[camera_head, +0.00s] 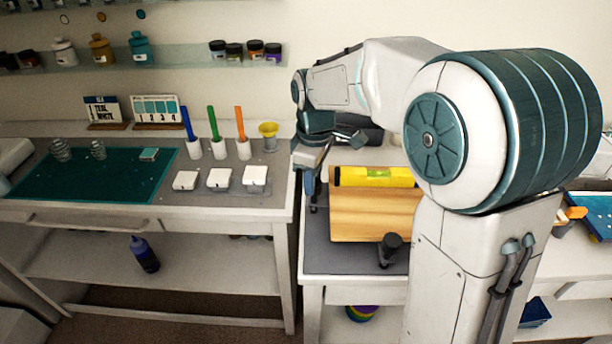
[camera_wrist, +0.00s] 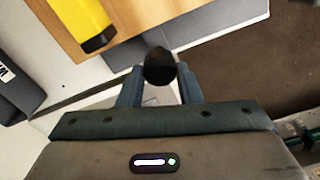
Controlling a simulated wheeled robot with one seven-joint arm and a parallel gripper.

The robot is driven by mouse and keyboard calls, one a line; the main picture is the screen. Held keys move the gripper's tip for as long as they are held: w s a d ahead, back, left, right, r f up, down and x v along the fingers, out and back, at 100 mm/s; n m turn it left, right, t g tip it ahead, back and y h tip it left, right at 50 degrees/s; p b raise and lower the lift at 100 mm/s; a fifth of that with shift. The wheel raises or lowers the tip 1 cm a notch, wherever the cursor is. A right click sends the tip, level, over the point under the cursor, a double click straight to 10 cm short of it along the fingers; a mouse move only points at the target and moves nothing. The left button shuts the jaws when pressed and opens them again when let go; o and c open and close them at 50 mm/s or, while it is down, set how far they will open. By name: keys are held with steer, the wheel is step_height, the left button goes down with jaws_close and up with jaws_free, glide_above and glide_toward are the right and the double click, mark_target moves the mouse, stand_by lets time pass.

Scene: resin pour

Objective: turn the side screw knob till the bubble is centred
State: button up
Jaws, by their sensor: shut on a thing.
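A wooden board (camera_head: 365,218) lies on the bench with a yellow spirit level (camera_head: 374,177) on top, near its back edge. The bubble is too small to read here. My gripper (camera_head: 311,188) is at the board's left side, pointing down. In the wrist view my gripper (camera_wrist: 160,88) is shut on a black round knob (camera_wrist: 160,66), which sits between the fingers beside the board (camera_wrist: 140,20). One end of the yellow level (camera_wrist: 82,20) shows there too. A second black knob (camera_head: 390,246) stands at the board's front edge.
The left bench carries a teal mat (camera_head: 95,178), white square moulds (camera_head: 220,179), coloured sticks in white cups and a yellow cup (camera_head: 268,132). A gap separates the two benches. My arm hides much of the right side.

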steer(key=shift+d+f+m, duration=0.1)
steer(key=shift+d+m, duration=0.05)
steer(key=shift+m, duration=0.85)
steer(key=shift+d+f+m, duration=0.1)
steer(key=shift+m, duration=0.9)
steer(key=shift+s, duration=0.1)
steer(key=o, duration=1)
steer(key=shift+r, duration=0.1)
steer(key=shift+r, duration=0.45)
step_height(320, 180, up, 13)
steer(key=shift+f+p, duration=0.1)
steer(key=shift+p, duration=0.25)
